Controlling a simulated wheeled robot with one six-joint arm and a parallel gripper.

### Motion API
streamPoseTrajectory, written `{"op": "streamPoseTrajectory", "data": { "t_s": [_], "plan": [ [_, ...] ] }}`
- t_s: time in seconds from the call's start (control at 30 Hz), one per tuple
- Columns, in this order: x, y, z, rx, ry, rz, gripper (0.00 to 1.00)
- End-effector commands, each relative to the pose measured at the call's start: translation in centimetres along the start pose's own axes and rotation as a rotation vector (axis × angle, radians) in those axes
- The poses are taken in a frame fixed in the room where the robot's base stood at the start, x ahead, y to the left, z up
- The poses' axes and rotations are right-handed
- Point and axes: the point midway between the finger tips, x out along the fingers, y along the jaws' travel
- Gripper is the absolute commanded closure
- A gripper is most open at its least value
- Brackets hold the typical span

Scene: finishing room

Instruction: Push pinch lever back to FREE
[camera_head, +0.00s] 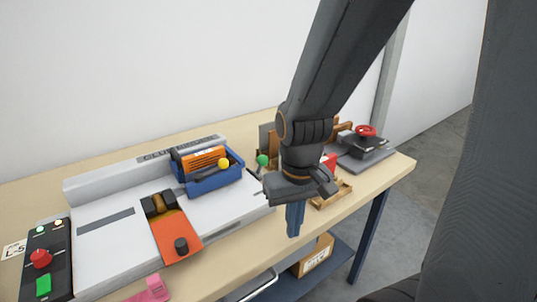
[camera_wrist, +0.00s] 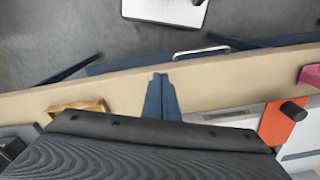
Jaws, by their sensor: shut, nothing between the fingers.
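My gripper (camera_head: 294,232) points down with its blue fingers shut and empty, near the front edge of the bench. In the wrist view the closed fingers (camera_wrist: 160,78) lie over the pale bench edge. A green-knobbed lever (camera_head: 262,160) stands just left of my wrist, behind it. A yellow knob (camera_head: 223,164) shows at the blue holder (camera_head: 212,182) on the white machine (camera_head: 108,262). I cannot tell which of them is the pinch lever, and no FREE mark is legible. My gripper touches neither knob.
An orange plate with a black knob (camera_head: 181,246) lies on the machine; a control box (camera_head: 45,268) stands left. A small wooden tray (camera_head: 343,193) and a red-handled device (camera_head: 366,131) stand right. A cardboard box (camera_head: 314,257) sits on the lower shelf. A pink piece (camera_head: 155,287) lies at the front.

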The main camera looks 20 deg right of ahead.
Motion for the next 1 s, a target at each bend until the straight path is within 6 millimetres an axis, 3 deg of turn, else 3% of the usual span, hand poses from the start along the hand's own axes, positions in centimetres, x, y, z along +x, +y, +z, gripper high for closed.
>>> {"op": "streamPoseTrajectory", "data": {
  "t_s": [0.27,0.43,0.57,1.0],
  "plan": [
    [0.0,0.0,0.0,0.009,0.001,-0.001,1.00],
    [-0.8,0.3,-0.9,0.207,0.022,-0.023,1.00],
    [-2.3,0.8,-2.4,0.575,0.053,-0.074,1.00],
    [-9.8,3.5,-8.3,2.036,0.019,-0.418,1.00]
  ]
}}
